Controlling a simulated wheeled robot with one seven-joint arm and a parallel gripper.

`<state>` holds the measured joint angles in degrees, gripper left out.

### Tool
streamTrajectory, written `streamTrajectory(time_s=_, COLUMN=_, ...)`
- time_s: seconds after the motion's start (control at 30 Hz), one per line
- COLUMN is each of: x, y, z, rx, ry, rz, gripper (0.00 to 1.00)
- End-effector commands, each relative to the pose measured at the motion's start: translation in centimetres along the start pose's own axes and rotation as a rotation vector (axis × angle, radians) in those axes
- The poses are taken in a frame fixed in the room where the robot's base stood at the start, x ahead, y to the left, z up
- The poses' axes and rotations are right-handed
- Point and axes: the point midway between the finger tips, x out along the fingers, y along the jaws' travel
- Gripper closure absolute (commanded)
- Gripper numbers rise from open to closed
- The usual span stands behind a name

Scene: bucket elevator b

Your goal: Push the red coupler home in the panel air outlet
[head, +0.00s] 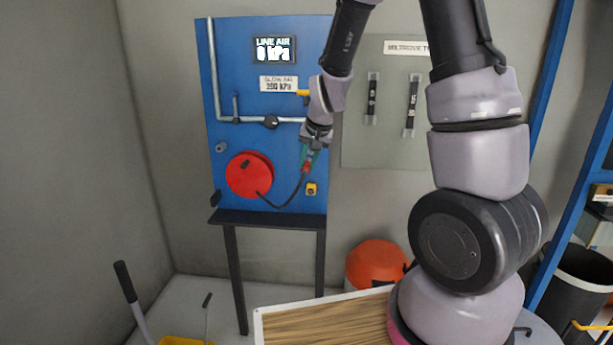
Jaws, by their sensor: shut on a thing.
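The blue panel (230,80) stands against the back wall. My gripper (309,157) is at its right side, pointing down, with small green parts at its fingers. It is shut on the red coupler (307,168), which is small and partly covered by the fingers. A dark hose (289,201) runs from the coupler down to the red reel (249,174) on the panel. A yellow fitting with a dark centre (311,189) sits just below the coupler; I cannot tell whether it is the air outlet. No seating of the coupler in an outlet can be made out.
A display (274,50) reads LINE AIR 0 kPa, above a label (279,84) with 200 kPa. A yellow handle (303,93) is beside my wrist. A grey pipe (245,120) crosses the panel. A dark ledge (265,219) juts below.

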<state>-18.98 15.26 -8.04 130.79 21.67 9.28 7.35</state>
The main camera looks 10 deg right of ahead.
Motion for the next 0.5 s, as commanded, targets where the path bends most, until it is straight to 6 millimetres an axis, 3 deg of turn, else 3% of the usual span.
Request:
streamTrajectory(time_s=0.27, x=0.0, y=0.1, z=0.0, rx=0.001, ry=0.000, rz=-0.001, gripper=1.00)
streamTrajectory(time_s=0.5, x=0.6, y=0.1, z=-1.4, rx=0.002, ry=0.001, rz=0.001, gripper=1.00)
